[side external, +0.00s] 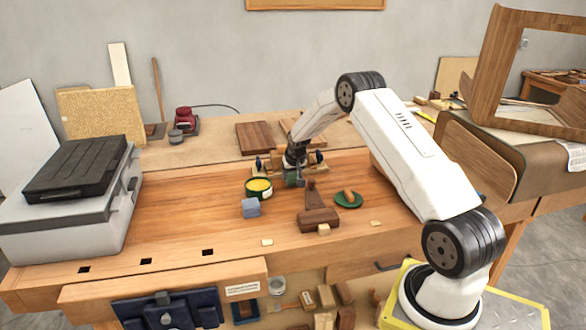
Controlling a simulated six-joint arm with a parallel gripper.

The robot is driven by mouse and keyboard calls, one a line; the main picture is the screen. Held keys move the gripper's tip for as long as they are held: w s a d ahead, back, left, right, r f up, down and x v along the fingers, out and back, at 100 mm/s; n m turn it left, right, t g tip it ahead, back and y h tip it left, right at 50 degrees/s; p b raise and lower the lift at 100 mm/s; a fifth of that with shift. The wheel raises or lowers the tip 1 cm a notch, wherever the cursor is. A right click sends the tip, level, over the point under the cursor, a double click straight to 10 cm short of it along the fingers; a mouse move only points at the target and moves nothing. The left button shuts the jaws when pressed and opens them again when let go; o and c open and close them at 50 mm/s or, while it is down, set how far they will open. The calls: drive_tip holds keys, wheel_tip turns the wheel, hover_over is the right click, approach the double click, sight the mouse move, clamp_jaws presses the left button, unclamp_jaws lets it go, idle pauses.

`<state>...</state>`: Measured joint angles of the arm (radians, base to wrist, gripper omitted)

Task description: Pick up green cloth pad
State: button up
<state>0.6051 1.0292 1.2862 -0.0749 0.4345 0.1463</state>
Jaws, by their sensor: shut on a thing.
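The pad is small in this view and partly hidden by the jaws. I cannot tell whether it touches the bench top or hangs just above it.
A green tin with yellow contents (259,187) and a blue-grey block (250,208) stand left of my gripper. The bench's left-middle (190,210) is clear.

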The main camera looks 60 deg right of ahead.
drive_tip(key=shift+r, duration=0.5)
drive_tip(key=s+a+r, duration=0.7)
drive_tip(key=s+r, duration=0.4)
drive_tip(key=s, duration=0.1)
idle(0.5)
